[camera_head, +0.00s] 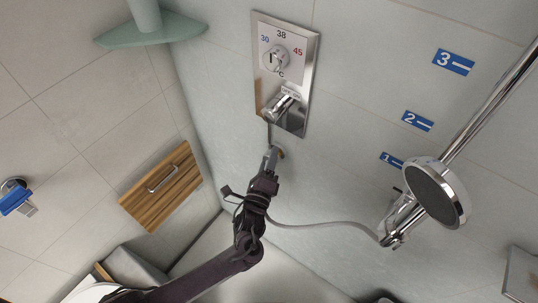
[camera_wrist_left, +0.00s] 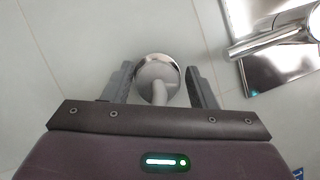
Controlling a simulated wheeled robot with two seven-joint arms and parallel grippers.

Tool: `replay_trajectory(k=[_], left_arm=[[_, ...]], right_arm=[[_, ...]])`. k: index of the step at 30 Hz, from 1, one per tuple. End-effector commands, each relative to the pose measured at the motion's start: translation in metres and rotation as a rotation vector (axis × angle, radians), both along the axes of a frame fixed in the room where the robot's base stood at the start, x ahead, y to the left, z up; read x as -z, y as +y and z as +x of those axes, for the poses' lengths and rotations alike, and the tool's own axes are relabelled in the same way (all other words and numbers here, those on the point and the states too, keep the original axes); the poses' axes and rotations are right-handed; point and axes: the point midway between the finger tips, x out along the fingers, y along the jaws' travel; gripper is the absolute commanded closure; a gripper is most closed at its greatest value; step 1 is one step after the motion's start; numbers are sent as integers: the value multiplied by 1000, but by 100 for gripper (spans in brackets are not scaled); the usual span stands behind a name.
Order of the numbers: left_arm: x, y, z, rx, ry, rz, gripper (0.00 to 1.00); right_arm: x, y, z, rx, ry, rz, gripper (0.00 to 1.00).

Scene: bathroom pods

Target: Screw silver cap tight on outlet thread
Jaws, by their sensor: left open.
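My left gripper (camera_head: 271,158) is at the wall just below the shower valve plate. In the left wrist view its two fingers (camera_wrist_left: 160,86) stand apart, one on each side of a round chrome fitting (camera_wrist_left: 146,72) on the wall. A pale, narrow stem or hose end (camera_wrist_left: 159,93) shows in front of this fitting, between the fingers; I see gaps beside it. I cannot make out the silver cap or the outlet thread as separate parts. In the head view the gripper mostly hides this spot. My right gripper is not in view.
The valve plate (camera_head: 301,47) with its chrome lever (camera_head: 279,106) is close above the gripper. A grey hose (camera_head: 330,223) runs from near my wrist to the shower head (camera_head: 437,193) at right. A wooden panel with a handle (camera_head: 160,187) is at left.

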Motion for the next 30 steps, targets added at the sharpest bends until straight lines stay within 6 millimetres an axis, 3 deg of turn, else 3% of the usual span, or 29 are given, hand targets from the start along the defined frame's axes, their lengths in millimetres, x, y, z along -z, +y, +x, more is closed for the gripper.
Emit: replay_trajectory(k=[30], left_arm=[[-2,1,0,0,517,-709,48]], right_arm=[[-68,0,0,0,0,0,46]])
